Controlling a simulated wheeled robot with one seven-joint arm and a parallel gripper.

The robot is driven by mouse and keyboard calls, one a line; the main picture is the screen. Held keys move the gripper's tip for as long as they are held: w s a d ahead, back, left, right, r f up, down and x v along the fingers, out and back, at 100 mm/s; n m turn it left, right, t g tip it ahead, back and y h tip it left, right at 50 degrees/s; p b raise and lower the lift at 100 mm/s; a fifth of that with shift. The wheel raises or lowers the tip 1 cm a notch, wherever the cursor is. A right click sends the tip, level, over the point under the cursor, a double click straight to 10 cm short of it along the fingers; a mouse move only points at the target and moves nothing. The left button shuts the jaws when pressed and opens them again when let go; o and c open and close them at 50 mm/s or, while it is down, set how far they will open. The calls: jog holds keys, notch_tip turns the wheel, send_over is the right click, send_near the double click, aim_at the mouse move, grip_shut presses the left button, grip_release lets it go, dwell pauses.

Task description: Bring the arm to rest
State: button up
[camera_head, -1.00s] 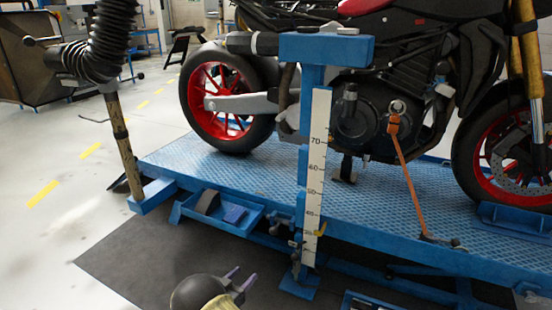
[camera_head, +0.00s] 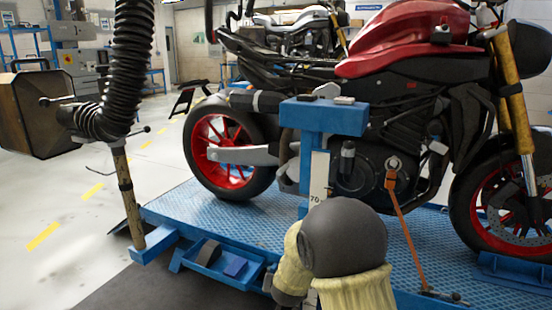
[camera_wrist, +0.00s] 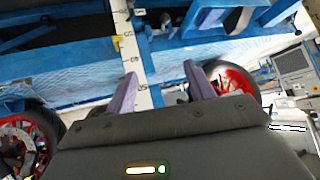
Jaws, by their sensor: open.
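My gripper (camera_wrist: 162,92) shows in the wrist view with its two purple-grey fingers apart and nothing between them. Beyond the fingers, the white measuring scale (camera_wrist: 128,50) on a blue post stands in line with the gap. In the head view my arm's dark round joint and yellowish links rise at the bottom middle, in front of the scale (camera_head: 319,178) and the lift. The gripper itself cannot be seen in the head view.
A red motorcycle (camera_head: 400,60) stands on a blue lift platform (camera_head: 190,207). A blue post with a flat top (camera_head: 325,117) stands before it. A black corrugated hose (camera_head: 130,70) hangs at left. An orange strap (camera_head: 400,225) runs to the platform.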

jog(key=s+d+r+n+g+p, duration=0.1)
jog(key=s+d+r+g+p, duration=0.15)
jog(key=s+d+r, duration=0.7)
jog(key=s+d+n+g+p, duration=0.15)
jog(key=s+d+g, duration=0.25)
jog(key=s, duration=1.2)
jog(key=w+p+v, duration=0.2)
jog(key=p+v, duration=1)
jog(key=w+r+p+v, duration=0.1)
jog(key=w+p+v, duration=0.2)
jog(key=p+v, duration=0.9)
jog(key=w+p+v, duration=0.3)
jog(key=p+v, duration=1)
jog(key=p, duration=0.1)
jog(key=shift+w+a+r+m, duration=0.3)
jog(key=shift+a+r+m, duration=0.15)
jog(key=shift+a, duration=0.15)
